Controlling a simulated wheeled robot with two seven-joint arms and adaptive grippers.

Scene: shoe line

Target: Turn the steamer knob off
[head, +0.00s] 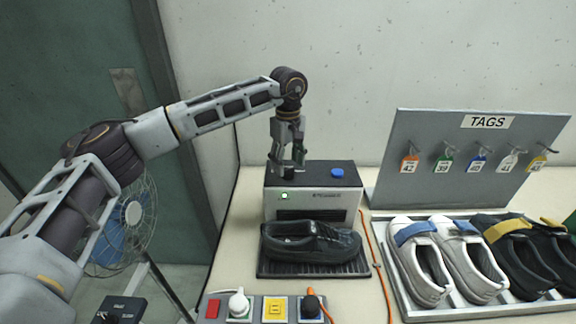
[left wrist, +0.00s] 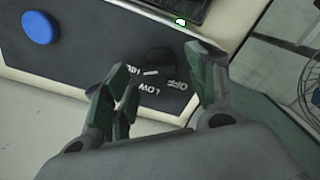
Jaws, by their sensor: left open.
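The steamer (head: 300,204) is a grey box with a dark top, and a small green light (head: 284,196) glows on its front. In the left wrist view its black knob (left wrist: 158,62) stands on the dark top panel beside the words OFF, LOW and a partly covered HIGH. A white mark on the knob points toward the HIGH side, away from OFF. My left gripper (head: 287,166) is over the left part of the steamer's top, pointing down. In the left wrist view its open fingers (left wrist: 165,85) are spread on either side of the knob's area; contact cannot be told. The knob is hidden in the head view.
A blue button (head: 337,172) is on the steamer's top right. A black shoe (head: 312,243) lies on a ridged plate in front. A tag board (head: 470,150) and a shoe tray (head: 440,310) stand right; a fan (head: 125,225) stands left.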

